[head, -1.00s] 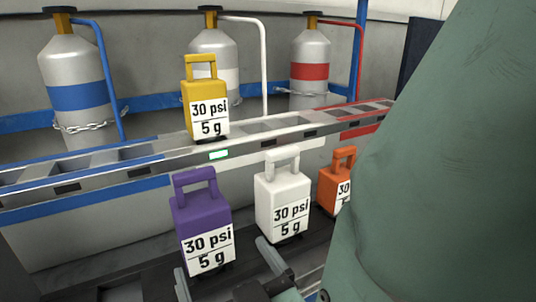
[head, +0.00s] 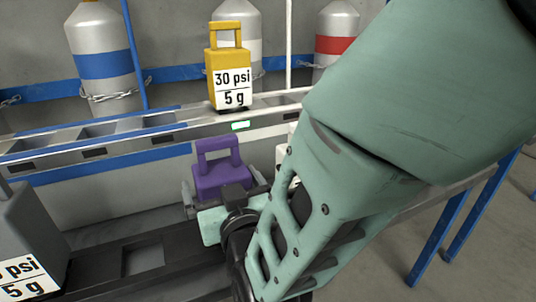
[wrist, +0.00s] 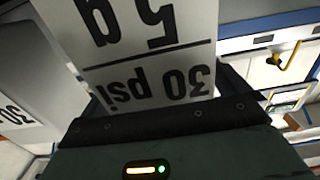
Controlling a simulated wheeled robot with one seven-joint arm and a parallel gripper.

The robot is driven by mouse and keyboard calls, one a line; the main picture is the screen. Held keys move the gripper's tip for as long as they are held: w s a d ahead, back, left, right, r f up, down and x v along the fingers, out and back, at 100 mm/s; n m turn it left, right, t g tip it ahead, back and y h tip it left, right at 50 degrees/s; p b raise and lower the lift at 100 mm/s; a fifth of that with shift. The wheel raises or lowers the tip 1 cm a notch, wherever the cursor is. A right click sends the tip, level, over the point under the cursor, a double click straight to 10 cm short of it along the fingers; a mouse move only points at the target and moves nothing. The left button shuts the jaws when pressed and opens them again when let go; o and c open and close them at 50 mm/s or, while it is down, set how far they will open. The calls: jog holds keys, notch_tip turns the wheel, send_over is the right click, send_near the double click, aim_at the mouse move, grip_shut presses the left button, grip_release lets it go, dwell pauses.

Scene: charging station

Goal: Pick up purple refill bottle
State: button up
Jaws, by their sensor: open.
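The purple refill bottle (head: 217,178) stands upright on the dark lower shelf, its looped handle on top. My gripper (head: 226,193) is open in front of it, with one finger at the bottle's left side and the other at its right. The gripper's palm hides the bottle's lower front in the head view. In the wrist view its white label (wrist: 150,50) shows upside down and close to the palm, between the fingers. Contact of the fingers with the bottle cannot be told.
A white bottle (head: 283,160) is close on the right, mostly hidden by my arm. A yellow bottle (head: 228,75) stands on the rail (head: 110,145) behind. A grey bottle (head: 25,235) is at the left front. Gas cylinders (head: 100,55) line the back wall.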

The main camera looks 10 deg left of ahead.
jog(key=c, duration=1.8)
jog(key=shift+r, duration=0.2)
jog(key=shift+c, duration=0.8)
